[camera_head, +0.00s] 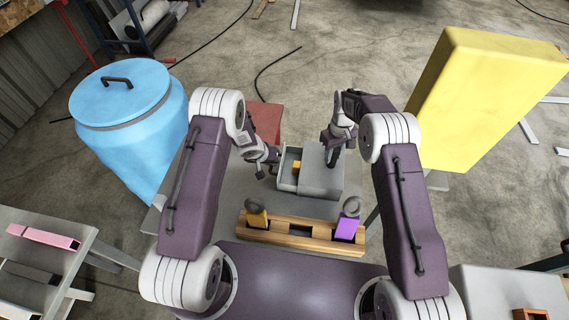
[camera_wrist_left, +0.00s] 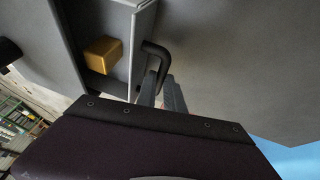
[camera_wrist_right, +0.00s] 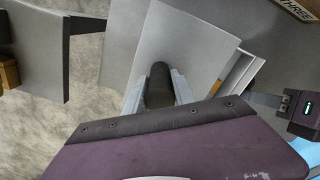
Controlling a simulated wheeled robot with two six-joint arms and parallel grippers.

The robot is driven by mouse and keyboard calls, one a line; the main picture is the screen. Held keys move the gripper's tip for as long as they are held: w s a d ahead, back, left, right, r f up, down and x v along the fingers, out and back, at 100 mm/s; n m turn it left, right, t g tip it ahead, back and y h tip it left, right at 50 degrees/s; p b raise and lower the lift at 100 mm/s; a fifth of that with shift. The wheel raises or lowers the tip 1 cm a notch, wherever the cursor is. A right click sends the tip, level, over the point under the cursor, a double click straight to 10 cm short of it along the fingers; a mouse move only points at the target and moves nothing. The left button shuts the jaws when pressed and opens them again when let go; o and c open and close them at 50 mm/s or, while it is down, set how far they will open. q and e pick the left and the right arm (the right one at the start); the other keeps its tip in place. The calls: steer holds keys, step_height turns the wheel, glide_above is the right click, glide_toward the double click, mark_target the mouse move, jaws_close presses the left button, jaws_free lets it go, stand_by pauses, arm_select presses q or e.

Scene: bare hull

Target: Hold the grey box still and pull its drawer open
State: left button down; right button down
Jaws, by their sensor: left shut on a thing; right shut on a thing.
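The grey box (camera_head: 322,177) stands on the grey table in the head view. Its drawer (camera_head: 287,181) sticks out of the left side, partly open, with a gold block (camera_head: 296,166) inside; the block also shows in the left wrist view (camera_wrist_left: 103,53). My left gripper (camera_head: 273,160) is shut on the drawer's black handle (camera_wrist_left: 157,55). My right gripper (camera_head: 332,150) is at the top of the box. In the right wrist view its fingers are shut on a dark round post (camera_wrist_right: 158,86) standing up from the box top.
A wooden rack (camera_head: 291,236) with a yellow piece and a purple block (camera_head: 347,228) lies in front of the box. A red object (camera_head: 265,117) is behind. A blue barrel (camera_head: 130,115) stands left, a large yellow block (camera_head: 490,105) right.

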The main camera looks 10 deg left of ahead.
arm_select(q)
steer(key=shift+a, duration=1.15)
arm_select(e)
steer(key=shift+d, duration=0.1)
arm_select(q)
steer(key=c, duration=1.5)
jaws_free()
steer(key=shift+o, duration=0.2)
steer(key=v, duration=1.2)
steer(key=shift+d, duration=0.1)
arm_select(e)
steer(key=c, duration=1)
jaws_free()
